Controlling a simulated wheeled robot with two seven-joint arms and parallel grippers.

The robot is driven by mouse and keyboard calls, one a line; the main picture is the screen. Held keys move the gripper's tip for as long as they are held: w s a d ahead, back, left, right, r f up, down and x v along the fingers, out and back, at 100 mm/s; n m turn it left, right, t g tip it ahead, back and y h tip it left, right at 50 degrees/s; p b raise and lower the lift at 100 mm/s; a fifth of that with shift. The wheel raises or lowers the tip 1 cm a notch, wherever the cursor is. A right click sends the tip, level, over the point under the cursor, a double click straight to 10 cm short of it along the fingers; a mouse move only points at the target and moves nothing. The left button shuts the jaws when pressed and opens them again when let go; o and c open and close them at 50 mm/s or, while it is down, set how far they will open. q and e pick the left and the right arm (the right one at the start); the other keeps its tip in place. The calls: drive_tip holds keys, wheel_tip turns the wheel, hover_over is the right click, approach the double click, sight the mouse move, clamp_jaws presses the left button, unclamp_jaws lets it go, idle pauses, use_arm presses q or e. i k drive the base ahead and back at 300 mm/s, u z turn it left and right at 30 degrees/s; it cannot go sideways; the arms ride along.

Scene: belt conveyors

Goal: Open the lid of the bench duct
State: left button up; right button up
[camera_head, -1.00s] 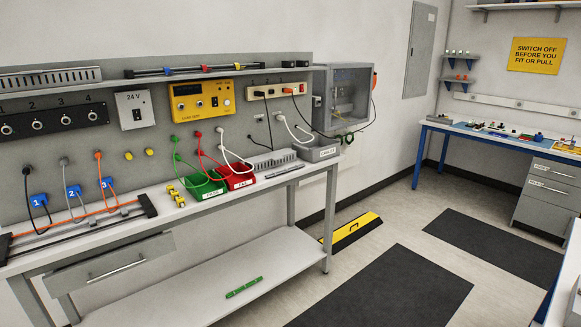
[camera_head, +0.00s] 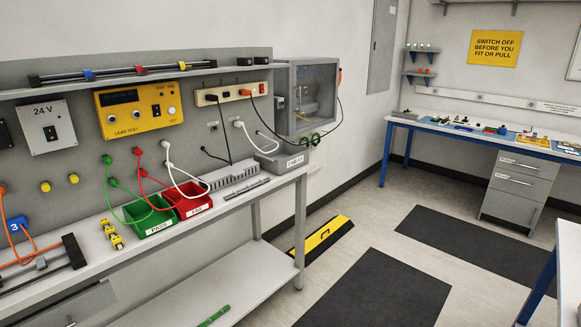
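A grey slotted duct (camera_head: 231,178) lies on the back of the workbench, right of the red FAIL bin. It looks like the bench duct. A thin grey strip (camera_head: 247,189) lies on the bench top just in front of it; I cannot tell whether it is a lid. Whether the duct is covered is too small to tell. Neither of my grippers is in view.
Green (camera_head: 150,218) and red (camera_head: 188,199) bins with leads stand left of the duct. A grey CABLES bin (camera_head: 282,161) stands right of it. The grey workbench (camera_head: 215,212) has a lower shelf. Dark mats (camera_head: 383,290) lie on open floor. A blue-legged bench (camera_head: 480,137) stands behind.

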sight(237, 169)
drive_tip(key=z, duration=0.05)
drive_tip(key=i, duration=0.9)
drive_tip(key=u, duration=0.3)
